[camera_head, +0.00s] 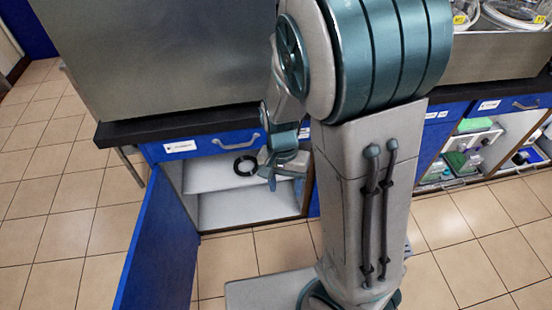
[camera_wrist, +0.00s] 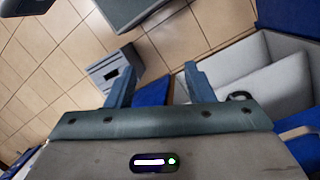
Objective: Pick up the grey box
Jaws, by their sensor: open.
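A grey box-like thing (camera_wrist: 112,68) with dark slots in its face shows in the wrist view, upper left of centre, beside the left finger and seemingly on the tiled floor. I cannot tell for sure that it is the grey box. I do not make it out in the head view, where my arm covers much of the middle. My gripper (camera_wrist: 158,84) is open and empty, its two fingers wide apart. In the head view my gripper (camera_head: 270,172) is in front of the open cabinet, below the counter edge, and is partly hidden by my arm.
The open cabinet (camera_head: 245,205) has white shelves and a black coil (camera_head: 244,165); its blue door (camera_head: 160,250) swings out at left. A dark counter edge (camera_head: 190,124) runs above. Open shelves (camera_head: 470,150) with items stand at right. Tiled floor is clear at left.

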